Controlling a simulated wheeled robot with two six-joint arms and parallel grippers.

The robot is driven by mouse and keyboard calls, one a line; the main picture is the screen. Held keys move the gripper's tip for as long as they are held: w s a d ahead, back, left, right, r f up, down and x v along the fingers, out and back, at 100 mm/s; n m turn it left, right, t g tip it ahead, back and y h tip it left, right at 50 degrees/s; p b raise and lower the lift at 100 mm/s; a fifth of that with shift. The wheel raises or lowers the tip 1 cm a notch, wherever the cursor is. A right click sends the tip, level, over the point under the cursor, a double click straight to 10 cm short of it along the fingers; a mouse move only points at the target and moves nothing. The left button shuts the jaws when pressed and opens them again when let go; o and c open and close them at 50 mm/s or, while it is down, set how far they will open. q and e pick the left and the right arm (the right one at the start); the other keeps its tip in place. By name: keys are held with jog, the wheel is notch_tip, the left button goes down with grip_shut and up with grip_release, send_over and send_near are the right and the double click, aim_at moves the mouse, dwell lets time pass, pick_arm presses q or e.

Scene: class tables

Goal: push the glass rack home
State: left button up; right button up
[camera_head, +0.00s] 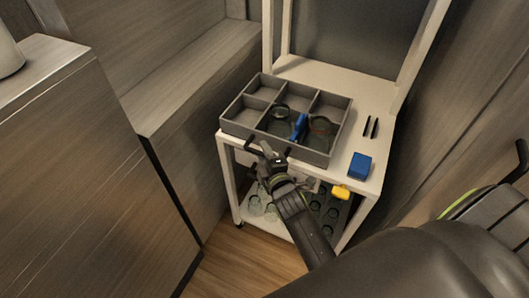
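A white cart (290,235) stands in the middle of the view. Clear glasses (256,206) stand on its lower shelf, with more glasses (331,214) to the right of my arm. A darker grey area around the right-hand glasses may be the glass rack (346,213), but its outline is unclear. My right gripper (267,149) is at the cart's front edge, above the lower shelf and close to the tray's front wall. Its fingers are spread, with nothing seen between them. My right forearm hides the middle of the lower shelf. My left gripper is not in view.
A grey divided tray (235,127) on the cart top holds a blue item (299,127) and round items. A blue block (360,166) and two dark sticks lie right of it. Wooden cabinets (70,170) stand left.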

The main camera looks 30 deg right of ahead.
grip_shut()
jog(key=shift+w+d, duration=0.55)
jog(key=shift+d, duration=0.2)
grip_release()
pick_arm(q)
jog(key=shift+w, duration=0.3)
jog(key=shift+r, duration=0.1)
pick_arm(e)
jog(key=shift+s, duration=0.15)
pick_arm(q)
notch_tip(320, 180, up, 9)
jog(key=p, duration=0.9)
pick_arm(e)
jog(key=s+a+r, duration=0.2)
jog(key=s, duration=1.5)
jog(key=shift+r, duration=0.2)
